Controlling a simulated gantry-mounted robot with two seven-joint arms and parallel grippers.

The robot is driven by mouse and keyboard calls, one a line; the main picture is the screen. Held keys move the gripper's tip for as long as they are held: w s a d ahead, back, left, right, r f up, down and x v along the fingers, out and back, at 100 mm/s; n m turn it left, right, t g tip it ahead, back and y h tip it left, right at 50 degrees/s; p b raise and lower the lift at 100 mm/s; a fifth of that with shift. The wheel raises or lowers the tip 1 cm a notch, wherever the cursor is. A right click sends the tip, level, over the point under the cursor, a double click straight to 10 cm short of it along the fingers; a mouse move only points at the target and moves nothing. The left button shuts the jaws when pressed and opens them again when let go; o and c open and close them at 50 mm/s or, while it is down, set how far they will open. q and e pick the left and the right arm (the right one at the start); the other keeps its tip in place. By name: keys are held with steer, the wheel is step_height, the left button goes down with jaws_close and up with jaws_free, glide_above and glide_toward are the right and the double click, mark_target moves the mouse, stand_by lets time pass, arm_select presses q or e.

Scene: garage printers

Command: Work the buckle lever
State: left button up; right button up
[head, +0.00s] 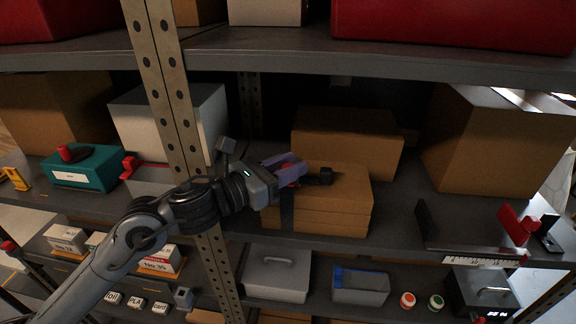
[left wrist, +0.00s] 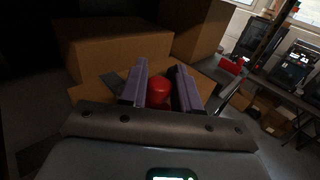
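A red lever end (left wrist: 158,92) shows between the two purple fingers of my left gripper (left wrist: 160,72) in the left wrist view. The fingers stand apart on either side of it, and I see no clear contact. In the head view my left gripper (head: 292,168) is at the upper left of a cardboard box (head: 335,205) on the middle shelf. A dark strap (head: 287,212) runs down the box's front, and a dark buckle part (head: 323,177) shows just right of the fingers. The gripper hides most of the buckle. My right gripper is not in view.
A larger cardboard box (head: 345,140) stands close behind. A perforated metal upright (head: 170,85) is left of the gripper, and the upper shelf (head: 400,66) is overhead. A grey-white box (head: 205,110) stands left.

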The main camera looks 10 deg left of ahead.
arm_select(q)
steer(key=shift+c, duration=1.3)
steer(key=shift+w+r+p, duration=0.1)
steer(key=shift+r+p, duration=0.2)
steer(key=shift+p, duration=0.3)
steer(key=n+g+p, duration=0.1)
steer(key=p, duration=0.1)
steer(key=w+r+n+g+y+p, duration=0.1)
steer(key=p, duration=0.1)
steer(key=n+g+y+p, duration=0.1)
steer(key=p, duration=0.1)
steer(key=shift+w+r+p, duration=0.2)
steer(key=shift+w+p, duration=0.15)
steer(key=shift+p, duration=0.05)
steer(key=shift+w+f+n+g+y+p, duration=0.2)
steer(key=shift+w+n+g+y+p, duration=0.15)
steer(key=shift+n+g+p, duration=0.5)
steer(key=shift+m, duration=0.25)
steer(key=o, duration=0.9)
